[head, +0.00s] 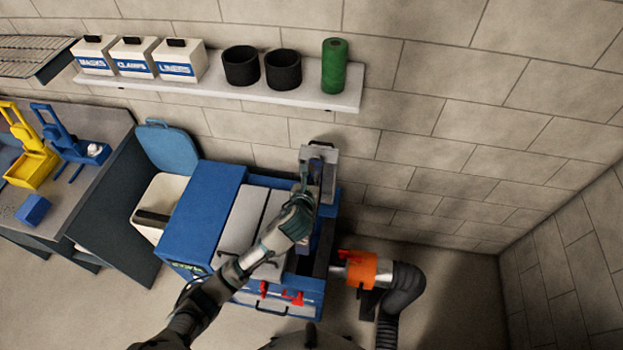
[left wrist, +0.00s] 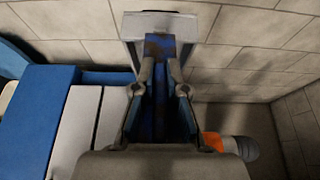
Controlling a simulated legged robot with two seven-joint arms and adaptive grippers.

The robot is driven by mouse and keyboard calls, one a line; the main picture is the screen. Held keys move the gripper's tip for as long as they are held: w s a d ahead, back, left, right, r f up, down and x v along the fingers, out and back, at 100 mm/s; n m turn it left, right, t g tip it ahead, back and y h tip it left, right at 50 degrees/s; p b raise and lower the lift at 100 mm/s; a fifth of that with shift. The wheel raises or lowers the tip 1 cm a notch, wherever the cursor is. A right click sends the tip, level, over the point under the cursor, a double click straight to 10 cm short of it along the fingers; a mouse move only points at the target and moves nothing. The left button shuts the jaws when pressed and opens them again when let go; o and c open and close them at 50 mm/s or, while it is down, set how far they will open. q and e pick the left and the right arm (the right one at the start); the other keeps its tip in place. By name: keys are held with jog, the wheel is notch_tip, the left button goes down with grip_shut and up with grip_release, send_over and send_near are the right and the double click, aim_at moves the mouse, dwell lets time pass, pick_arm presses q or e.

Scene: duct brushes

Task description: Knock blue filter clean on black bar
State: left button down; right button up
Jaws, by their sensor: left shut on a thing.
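The blue filter (left wrist: 158,48) shows between my left fingers in the left wrist view, with dark brown dirt on its face and a pale grey end piece (left wrist: 160,22) beyond it. My left gripper (left wrist: 160,80) is shut on it. In the head view my left gripper (head: 306,185) is over the right part of the blue machine (head: 206,205), and the grey end piece (head: 320,156) points toward the wall. The hand hides part of the filter. A black bar (head: 152,217) lies across the white bin (head: 166,190), left of the machine. My right gripper is not in view.
Two pale panels (head: 240,218) sit in the machine's top. An orange fitting (head: 362,269) with a black hose (head: 402,288) stands at its right. A shelf (head: 345,98) with boxes and pots runs along the wall above. A raised blue lid (head: 168,147) stands behind the bin.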

pick_arm(q)
jog(key=shift+r, duration=5.1)
jog(key=shift+s, duration=0.1)
jog(key=shift+s+f, duration=0.1)
